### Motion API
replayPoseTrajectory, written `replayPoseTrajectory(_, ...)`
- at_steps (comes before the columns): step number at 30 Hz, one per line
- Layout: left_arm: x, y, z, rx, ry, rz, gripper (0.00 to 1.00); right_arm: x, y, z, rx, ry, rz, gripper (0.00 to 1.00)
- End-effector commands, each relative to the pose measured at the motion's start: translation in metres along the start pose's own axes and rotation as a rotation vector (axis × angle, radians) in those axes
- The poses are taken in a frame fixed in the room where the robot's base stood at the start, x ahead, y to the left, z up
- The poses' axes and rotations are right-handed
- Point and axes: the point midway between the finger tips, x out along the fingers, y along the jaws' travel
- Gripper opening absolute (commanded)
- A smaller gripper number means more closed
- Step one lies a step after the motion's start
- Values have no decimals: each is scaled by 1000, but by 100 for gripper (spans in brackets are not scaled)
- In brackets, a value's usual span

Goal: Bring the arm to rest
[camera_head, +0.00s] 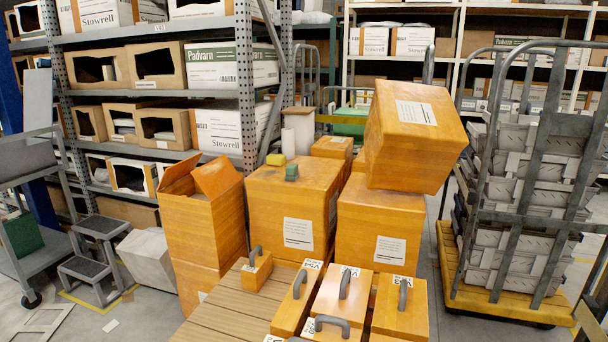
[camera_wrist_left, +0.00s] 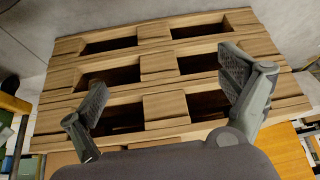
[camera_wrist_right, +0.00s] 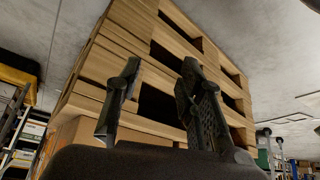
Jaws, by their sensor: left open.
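My left gripper (camera_wrist_left: 165,72) shows in the left wrist view with its two dark fingers spread wide and nothing between them. Behind the fingers is a slatted wooden pallet (camera_wrist_left: 160,64) with dark gaps. My right gripper (camera_wrist_right: 161,66) shows in the right wrist view with its fingers apart, closer together than the left ones, and nothing held. A wooden pallet (camera_wrist_right: 88,92) with dark openings lies behind it, seen at a slant. I cannot tell how far either pallet is from the fingers. Neither arm nor gripper shows in the head view.
In the head view, orange cartons (camera_head: 292,190) and smaller handled boxes (camera_head: 345,292) crowd the middle and front by a slatted wooden surface (camera_head: 222,305). A shelf rack (camera_head: 246,85) stands left. A grey step stool (camera_head: 97,258) and a loaded roll cage (camera_head: 515,180) flank them.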

Motion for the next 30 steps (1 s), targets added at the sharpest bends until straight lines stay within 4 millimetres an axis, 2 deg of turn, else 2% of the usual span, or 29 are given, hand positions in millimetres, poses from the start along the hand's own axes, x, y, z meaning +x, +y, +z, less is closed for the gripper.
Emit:
replayPoseTrajectory(1, -4, 0, 15, 1, -45, 1, 95, -4, 0, 14, -1, -45, -1, 35)
replayPoseTrajectory(5, 4, 1, 70, 4, -138, 3, 95, 4, -1, 70, -4, -138, -3, 35)
replayPoseTrajectory(8, 0, 1, 116, 6, -211, 4, 95, 0, -1, 116, -6, -210, -4, 35)
replayPoseTrajectory(12, -18, 0, 180, 9, -306, 5, 95, -18, 0, 179, -10, -305, -5, 35)
replayPoseTrajectory(16, -40, 0, 226, 12, -373, 6, 95, -40, 0, 226, -13, -373, -6, 35)
replayPoseTrajectory(19, -52, -1, 249, 14, -405, 6, 95, -52, 1, 249, -14, -406, -7, 35)
replayPoseTrajectory(22, -58, -1, 262, 15, -422, 7, 95, -58, 1, 262, -15, -422, -7, 35)
replayPoseTrajectory(30, -58, -1, 264, 15, -424, 7, 95, -58, 1, 264, -15, -425, -7, 35)
